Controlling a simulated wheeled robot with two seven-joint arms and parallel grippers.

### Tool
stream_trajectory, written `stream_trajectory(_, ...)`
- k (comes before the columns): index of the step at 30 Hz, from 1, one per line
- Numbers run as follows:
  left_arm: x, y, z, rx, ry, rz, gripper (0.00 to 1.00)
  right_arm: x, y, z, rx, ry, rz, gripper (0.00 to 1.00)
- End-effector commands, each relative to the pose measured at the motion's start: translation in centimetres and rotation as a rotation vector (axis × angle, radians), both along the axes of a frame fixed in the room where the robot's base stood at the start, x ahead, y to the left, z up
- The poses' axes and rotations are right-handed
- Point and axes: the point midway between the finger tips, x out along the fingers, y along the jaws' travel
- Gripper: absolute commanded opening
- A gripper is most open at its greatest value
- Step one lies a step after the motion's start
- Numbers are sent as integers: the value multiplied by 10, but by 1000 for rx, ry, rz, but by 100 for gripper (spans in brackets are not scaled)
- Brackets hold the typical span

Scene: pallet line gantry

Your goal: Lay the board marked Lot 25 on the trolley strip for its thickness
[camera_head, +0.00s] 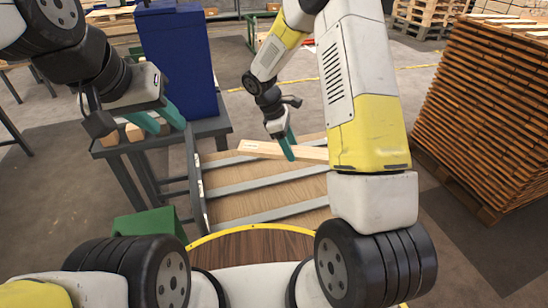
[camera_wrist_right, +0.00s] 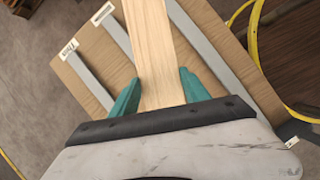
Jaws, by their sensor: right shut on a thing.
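My right gripper (camera_head: 288,146) is shut on a pale wooden board (camera_head: 255,148) over the trolley. In the right wrist view the board (camera_wrist_right: 152,48) runs between the teal fingers (camera_wrist_right: 160,92) and on past them. A mark shows at the board's left end in the head view, too small to read. The trolley (camera_head: 225,208) has a wooden top with several grey strips (camera_head: 250,186) across it. White labels sit at strip ends in the wrist view; I cannot read them surely. I cannot tell whether the board touches a strip. My left gripper (camera_head: 158,117) is open at the upper left, over a side table.
The grey side table (camera_head: 205,128) carries wooden blocks (camera_head: 134,132) and a tall blue box (camera_head: 180,60). A green object (camera_head: 147,224) stands below it. A tall stack of brown boards (camera_head: 490,110) stands at the right. Bare floor lies behind the trolley.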

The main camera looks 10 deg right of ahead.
Motion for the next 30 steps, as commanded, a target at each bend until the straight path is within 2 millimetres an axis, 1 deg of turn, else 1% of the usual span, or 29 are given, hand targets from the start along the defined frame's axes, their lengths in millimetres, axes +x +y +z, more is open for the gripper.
stream_trajectory(1, 0, 0, 0, 0, 0, 0, 36, 2, 6, -3, -3, 1, 132, 0)
stream_trajectory(3, 0, 0, 0, 0, 0, 0, 36, 6, 12, -8, -2, 2, 292, 0)
stream_trajectory(6, 0, 0, 0, 0, 0, 0, 36, 9, 19, -14, -1, 3, 433, 0)
stream_trajectory(7, 0, 0, 0, 0, 0, 0, 36, 10, 20, -17, 0, 2, 455, 0)
stream_trajectory(9, 0, 0, 0, 0, 0, 0, 36, 10, 21, -29, -1, 4, 481, 0)
stream_trajectory(12, 0, 0, 0, 0, 0, 0, 36, 10, 21, -49, 1, 5, 482, 0)
stream_trajectory(15, 0, 0, 0, 0, 0, 0, 36, 10, 21, -65, 1, 3, 480, 0)
stream_trajectory(22, 0, 0, 0, 0, 0, 0, 36, 10, 21, -84, 1, 2, 477, 0)
stream_trajectory(27, 0, 0, 0, 0, 0, 0, 36, 10, 21, -108, 0, 3, 477, 0)
stream_trajectory(30, 0, 0, 0, 0, 0, 0, 36, 11, 21, -113, 0, 0, 475, 0)
